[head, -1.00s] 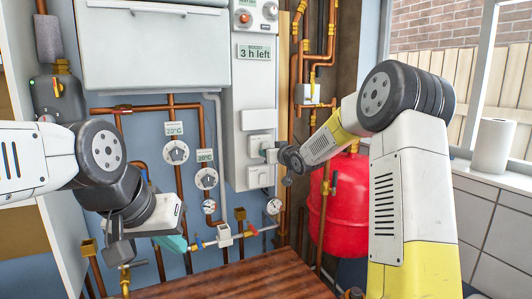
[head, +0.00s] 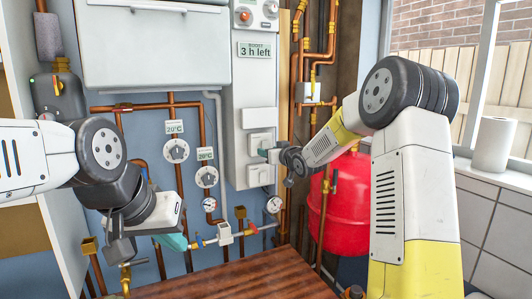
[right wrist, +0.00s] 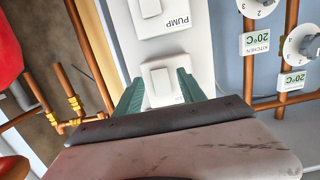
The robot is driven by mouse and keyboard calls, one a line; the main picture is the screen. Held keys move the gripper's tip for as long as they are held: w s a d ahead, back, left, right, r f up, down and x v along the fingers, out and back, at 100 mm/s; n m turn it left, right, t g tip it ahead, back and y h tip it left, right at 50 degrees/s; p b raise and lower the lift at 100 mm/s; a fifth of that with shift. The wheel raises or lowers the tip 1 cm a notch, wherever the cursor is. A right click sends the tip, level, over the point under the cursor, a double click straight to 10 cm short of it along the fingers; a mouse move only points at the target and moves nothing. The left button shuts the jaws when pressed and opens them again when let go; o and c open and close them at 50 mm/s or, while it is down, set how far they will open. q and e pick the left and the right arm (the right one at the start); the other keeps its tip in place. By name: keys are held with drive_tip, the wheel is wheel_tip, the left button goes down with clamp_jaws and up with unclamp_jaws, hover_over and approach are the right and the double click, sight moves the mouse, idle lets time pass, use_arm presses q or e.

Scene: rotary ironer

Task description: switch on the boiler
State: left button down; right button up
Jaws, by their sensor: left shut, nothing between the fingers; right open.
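The boiler (head: 155,45) is the large white casing at the upper left of the head view. To its right is a tall white control panel (head: 239,120) with switches. My right gripper (head: 266,154) is in front of the panel's lower switches. In the right wrist view its green fingers (right wrist: 158,92) are open around the sides of a white rocker switch (right wrist: 158,80); contact cannot be told. My left gripper (head: 178,243) is shut and empty, low at the left.
Two dial thermostats (head: 176,150) and copper pipes are left of the panel. A red tank (head: 345,205) stands right of it. A display (head: 257,51) reads "3 h left". A wooden top (head: 225,278) lies below.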

drive_tip(key=f+v, duration=0.1)
drive_tip(key=v, duration=0.5)
drive_tip(key=shift+s+r, duration=0.4)
drive_tip(key=shift+r, duration=0.05)
drive_tip(key=shift+s+d, duration=0.1)
drive_tip(key=shift+d, duration=0.05)
